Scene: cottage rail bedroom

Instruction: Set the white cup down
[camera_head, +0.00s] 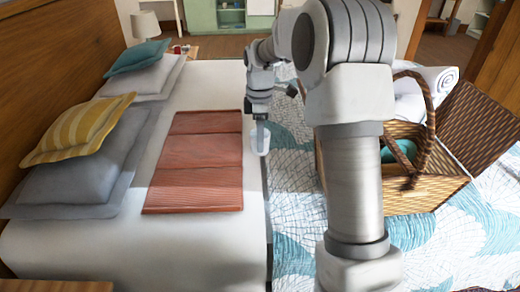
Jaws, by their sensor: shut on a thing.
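The white cup (262,142) shows small in the middle of the head view, directly under my gripper (260,122). My gripper points down and is shut on the cup. The cup is over the bed, just right of the red folded mat (196,160), near where the white sheet meets the blue patterned cover. I cannot tell whether the cup's base touches the bed. My forearm hides part of the bed to the right of the cup.
A wicker basket (437,190) with an open lid and a teal item inside stands at the right. A rolled white towel (437,80) lies behind it. A yellow striped pillow (82,127) and other pillows line the left. White sheet (150,245) is bare in front.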

